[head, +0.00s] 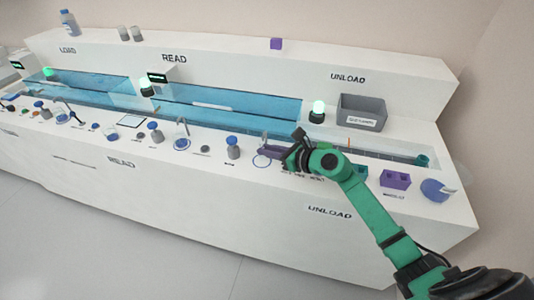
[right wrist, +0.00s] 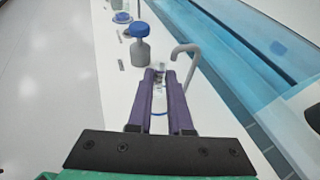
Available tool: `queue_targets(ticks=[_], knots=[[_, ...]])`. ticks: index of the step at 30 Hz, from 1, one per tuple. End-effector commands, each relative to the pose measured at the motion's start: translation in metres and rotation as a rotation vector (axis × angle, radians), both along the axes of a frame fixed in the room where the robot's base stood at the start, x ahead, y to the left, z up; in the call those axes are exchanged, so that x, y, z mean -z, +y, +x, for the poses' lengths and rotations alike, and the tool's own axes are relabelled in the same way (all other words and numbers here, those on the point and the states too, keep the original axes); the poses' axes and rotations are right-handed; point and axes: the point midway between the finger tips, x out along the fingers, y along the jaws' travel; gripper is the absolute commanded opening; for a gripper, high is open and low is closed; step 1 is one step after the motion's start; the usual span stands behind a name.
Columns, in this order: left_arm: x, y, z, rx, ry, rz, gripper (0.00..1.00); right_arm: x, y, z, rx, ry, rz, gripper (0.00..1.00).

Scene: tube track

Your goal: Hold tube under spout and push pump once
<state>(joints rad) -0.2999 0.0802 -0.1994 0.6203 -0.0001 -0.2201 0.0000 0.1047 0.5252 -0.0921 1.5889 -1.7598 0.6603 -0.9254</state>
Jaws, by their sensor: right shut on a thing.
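My right gripper (head: 268,152) comes in from the right over the counter's front ledge. In the right wrist view its purple fingers (right wrist: 160,82) are shut on a small clear tube (right wrist: 158,72) that shows between the tips. A grey hooked spout (right wrist: 188,62) stands just right of the fingers in that view, its curved end near the tips. I cannot tell whether the tube is right under it. The pump, a grey bottle with a blue top (right wrist: 139,42), stands beyond the fingertips; it also shows left of the gripper in the head view (head: 233,148). My left gripper is not in view.
A blue ring (head: 262,160) is marked on the ledge below the gripper. A grey bin (head: 362,112), a purple block (head: 396,179) and a blue-lidded round container (head: 436,190) are to the right. More blue-topped bottles stand to the left. A blue track runs behind.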

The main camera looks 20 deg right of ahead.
Motion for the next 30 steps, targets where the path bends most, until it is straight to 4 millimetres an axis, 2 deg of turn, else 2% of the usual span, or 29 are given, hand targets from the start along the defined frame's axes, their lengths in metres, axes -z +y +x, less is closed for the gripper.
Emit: queue_targets(ticks=[30], knots=[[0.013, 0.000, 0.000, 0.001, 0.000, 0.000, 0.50, 0.001, -0.009, 0.012, 0.001, 0.001, -0.001, 0.00]])
